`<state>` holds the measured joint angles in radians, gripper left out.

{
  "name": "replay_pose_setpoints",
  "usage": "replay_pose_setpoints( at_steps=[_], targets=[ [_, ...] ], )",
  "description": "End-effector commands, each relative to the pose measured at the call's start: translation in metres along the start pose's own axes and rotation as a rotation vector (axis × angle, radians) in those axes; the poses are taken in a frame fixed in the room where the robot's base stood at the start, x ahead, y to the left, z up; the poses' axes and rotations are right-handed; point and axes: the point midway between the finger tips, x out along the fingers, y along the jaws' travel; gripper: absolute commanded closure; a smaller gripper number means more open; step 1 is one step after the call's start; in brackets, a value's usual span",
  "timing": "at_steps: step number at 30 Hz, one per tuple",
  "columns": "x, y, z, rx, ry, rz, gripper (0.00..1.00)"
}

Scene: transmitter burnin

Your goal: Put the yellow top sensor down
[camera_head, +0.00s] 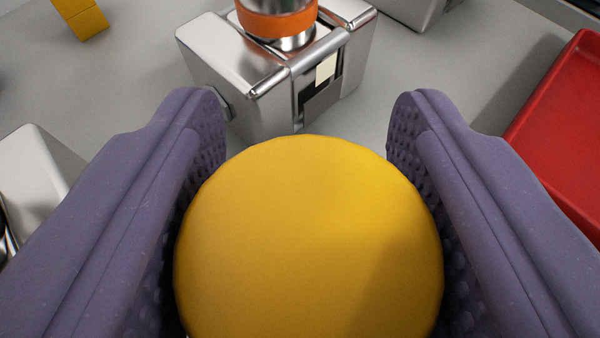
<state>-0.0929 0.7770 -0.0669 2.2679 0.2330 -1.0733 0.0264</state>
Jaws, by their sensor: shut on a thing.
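The yellow top sensor (310,240) shows as a large round yellow top in the lower middle of the view. My gripper (308,115) has its two purple padded fingers on either side of it and is shut on it. The sensor hides what lies directly below it. I cannot tell how high it is above the grey surface.
A shiny metal block (275,80) with an orange-ringed top (277,20) stands just beyond the fingertips. A red tray (565,135) is at the right. A pale metal block (35,175) is at the left and a yellow piece (82,15) at the upper left. Grey surface (110,75) is bare between them.

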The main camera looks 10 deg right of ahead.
Motion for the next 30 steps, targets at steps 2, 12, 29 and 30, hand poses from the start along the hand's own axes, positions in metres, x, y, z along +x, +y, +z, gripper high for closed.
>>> replay_pose_setpoints(
  at_steps=[2,12,29,30],
  targets=[
    [0.000,0.000,-0.002,0.000,0.002,0.000,1.00],
    [0.000,0.000,0.002,0.000,0.000,0.000,0.22],
    [-0.006,0.000,-0.002,-0.001,-0.002,0.000,0.22],
    [-0.012,0.000,-0.002,-0.001,-0.003,-0.001,0.22]
  ],
)
